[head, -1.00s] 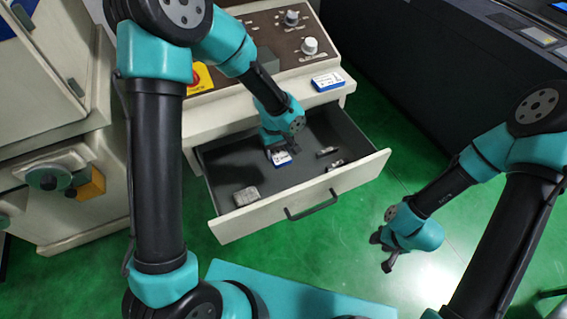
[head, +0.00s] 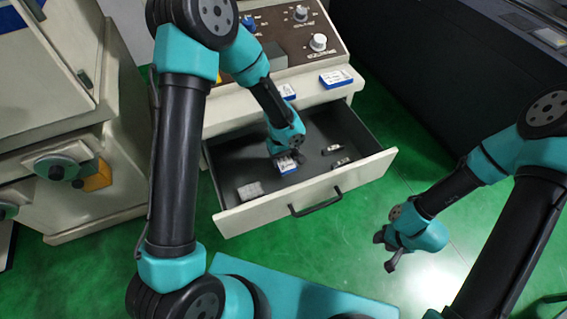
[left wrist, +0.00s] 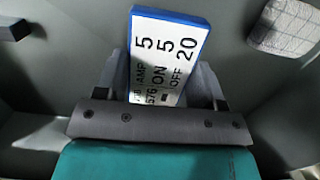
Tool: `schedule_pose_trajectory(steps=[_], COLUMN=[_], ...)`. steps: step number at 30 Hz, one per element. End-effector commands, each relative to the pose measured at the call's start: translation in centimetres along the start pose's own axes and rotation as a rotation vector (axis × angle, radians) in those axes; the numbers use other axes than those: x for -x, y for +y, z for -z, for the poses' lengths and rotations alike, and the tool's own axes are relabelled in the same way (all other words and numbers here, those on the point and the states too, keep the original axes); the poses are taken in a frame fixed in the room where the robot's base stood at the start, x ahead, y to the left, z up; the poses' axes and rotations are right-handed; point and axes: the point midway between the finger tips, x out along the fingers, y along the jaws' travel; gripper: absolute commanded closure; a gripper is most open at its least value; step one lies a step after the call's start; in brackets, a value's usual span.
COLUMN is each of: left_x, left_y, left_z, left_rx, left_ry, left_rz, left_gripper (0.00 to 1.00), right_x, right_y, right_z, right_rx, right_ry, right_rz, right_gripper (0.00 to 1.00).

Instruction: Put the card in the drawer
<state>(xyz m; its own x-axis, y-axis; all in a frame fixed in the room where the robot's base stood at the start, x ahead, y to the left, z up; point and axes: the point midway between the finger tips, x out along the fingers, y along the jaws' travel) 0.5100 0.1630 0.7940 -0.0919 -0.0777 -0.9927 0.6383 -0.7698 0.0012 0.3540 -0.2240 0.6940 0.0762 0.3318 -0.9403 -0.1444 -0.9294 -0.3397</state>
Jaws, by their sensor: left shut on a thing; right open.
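The drawer (head: 262,212) is pulled open, with a pale front and a dark grey inside. My left gripper (head: 287,157) reaches down into it, shut on a white card with a blue edge (head: 288,167). In the left wrist view the card (left wrist: 168,55) sits between the fingers (left wrist: 160,90), its printed face showing numbers and "AMP ON OFF". Whether the card touches the drawer floor I cannot tell. My right gripper (head: 392,250) is open and empty, out over the green floor to the right of the drawer.
A grey block (head: 249,190) lies in the drawer's front left, also in the left wrist view (left wrist: 285,27). Small metal parts (head: 340,162) lie on the right.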

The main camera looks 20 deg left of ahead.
Motion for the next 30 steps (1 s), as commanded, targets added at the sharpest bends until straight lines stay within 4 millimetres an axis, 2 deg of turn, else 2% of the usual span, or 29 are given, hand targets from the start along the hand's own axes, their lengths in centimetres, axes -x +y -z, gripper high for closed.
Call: schedule_pose_trajectory(steps=[6,9,22,23,30], left_x=[-2.7,-3.3,-3.7,-3.8,-3.7], left_y=[-0.1,-0.1,-0.1,-0.1,0.0], left_z=[0.3,0.3,0.4,0.4,0.4], left_rx=[0.0,0.0,0.0,0.0,0.0], left_ry=[-0.003,-0.002,-0.002,-0.002,-0.002], left_rz=[0.002,0.001,0.001,0.001,0.0], left_gripper=[0.62,0.62,0.62,0.36,0.13], right_x=[0.0,0.0,0.0,0.0,0.0], right_y=[0.0,0.0,0.0,0.0,0.0], right_z=[0.0,0.0,0.0,0.0,0.0], right_rx=[0.0,0.0,0.0,0.0,0.0], right_ry=[0.0,0.0,0.0,0.0,0.0], right_rz=[0.0,0.0,0.0,0.0,0.0], right_gripper=[0.57,0.57,0.57,0.57,0.57])
